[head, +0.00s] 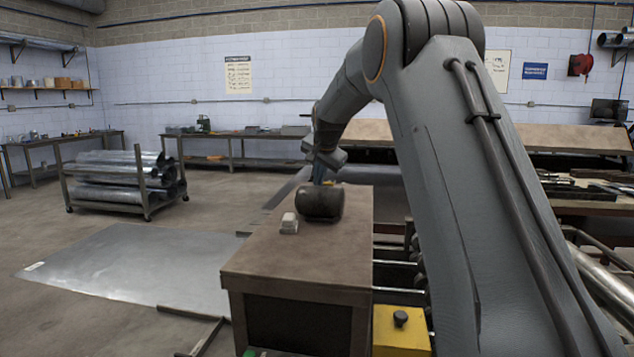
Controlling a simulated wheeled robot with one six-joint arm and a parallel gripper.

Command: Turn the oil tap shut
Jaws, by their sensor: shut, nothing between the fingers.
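A dark cylindrical drum (320,203) lies on its side on top of a brown-topped cabinet (292,258). It looks like the oil container, but I cannot make out the tap on it. My gripper (319,176) is small in the head view, at the end of my arm, just above and behind the drum. It is shut with nothing between its fingers. The drum partly hides the fingertips, and I cannot tell whether they touch anything. A small bluish patch shows at the gripper.
A small pale block (289,223) sits left of the drum. A yellow box (400,332) with a black knob stands right of the cabinet. A metal sheet (130,266) lies on the floor at left, and a cart of metal ducts (124,178) stands behind it.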

